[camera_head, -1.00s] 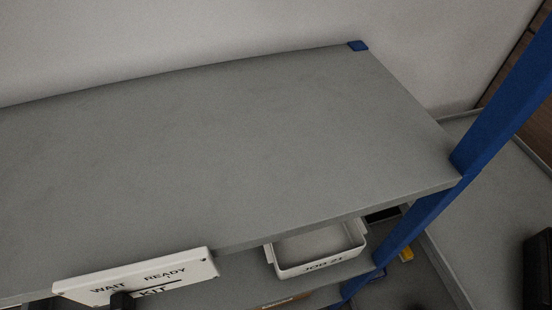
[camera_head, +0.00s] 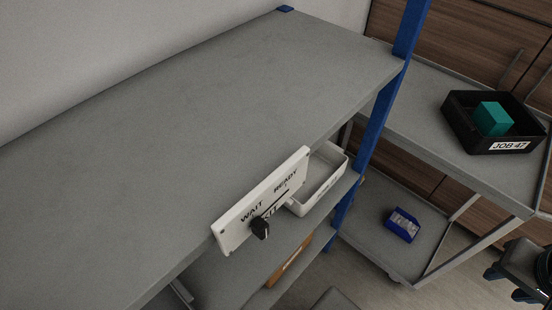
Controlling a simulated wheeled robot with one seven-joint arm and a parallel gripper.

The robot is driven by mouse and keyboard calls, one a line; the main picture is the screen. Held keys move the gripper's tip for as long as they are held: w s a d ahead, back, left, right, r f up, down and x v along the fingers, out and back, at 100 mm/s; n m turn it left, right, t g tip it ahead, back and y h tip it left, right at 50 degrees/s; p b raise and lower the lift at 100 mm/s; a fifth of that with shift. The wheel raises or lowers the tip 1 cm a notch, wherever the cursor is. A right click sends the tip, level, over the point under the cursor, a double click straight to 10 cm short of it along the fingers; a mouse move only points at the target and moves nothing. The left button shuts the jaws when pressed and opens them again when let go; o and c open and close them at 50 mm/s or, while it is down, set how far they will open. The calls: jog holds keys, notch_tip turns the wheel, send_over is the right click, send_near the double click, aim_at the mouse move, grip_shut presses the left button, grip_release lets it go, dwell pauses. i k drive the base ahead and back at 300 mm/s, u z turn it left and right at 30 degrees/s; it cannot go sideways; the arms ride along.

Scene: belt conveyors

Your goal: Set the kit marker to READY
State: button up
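The kit marker is a white plate (camera_head: 287,188) on the front edge of the grey top shelf. It reads WAIT on the left, READY on the right and KIT below. A black knob (camera_head: 261,228) sits at the lower left of the plate, under the word WAIT, at the left part of a dark slot line. My gripper is not in view.
The grey top shelf (camera_head: 190,115) is bare. A white bin (camera_head: 327,182) stands on the shelf below, behind the plate's right end. A blue post (camera_head: 376,118) rises at the shelf's right end. A trolley at right holds a black JOB 47 tray (camera_head: 470,136) with a teal block (camera_head: 493,118) and, lower, a blue bin (camera_head: 402,225).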

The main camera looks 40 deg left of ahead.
aim_at(260, 228)
jog(key=z, duration=0.4)
jog(key=i, duration=0.7)
jog(key=u, duration=3.95)
